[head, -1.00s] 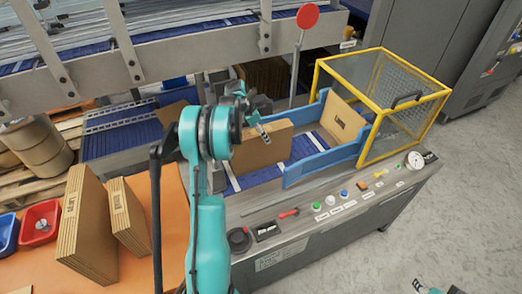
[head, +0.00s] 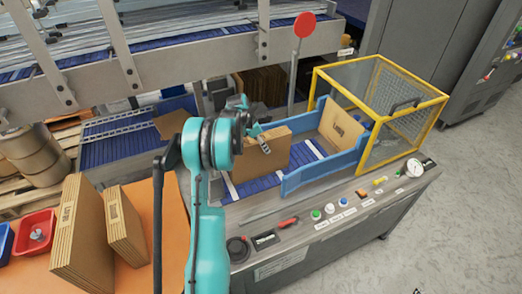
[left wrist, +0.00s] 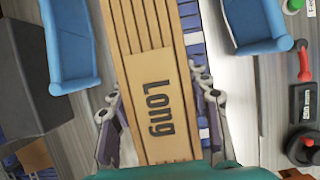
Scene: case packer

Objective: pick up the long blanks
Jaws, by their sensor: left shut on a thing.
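A brown cardboard bundle of long blanks (head: 252,168) stands upright on the blue conveyor, at the open end of the blue side guides. Its label reads "Long" in the left wrist view (left wrist: 158,108). My left gripper (head: 262,142) is shut on this bundle, with one finger on each side of it in the left wrist view (left wrist: 160,125). I cannot tell whether the bundle touches the conveyor. Another labelled cardboard piece (head: 340,125) stands between the guides near the yellow cage. My right gripper (head: 417,291) shows only as a sliver at the bottom edge.
Two cardboard bundles, a taller one (head: 88,240) and a narrower one (head: 126,228), stand on the orange table (head: 150,200). A red bin (head: 35,236) is beside them. The yellow-framed cage (head: 405,95), blue guide (head: 318,172) and red disc on a post (head: 304,25) stand close by.

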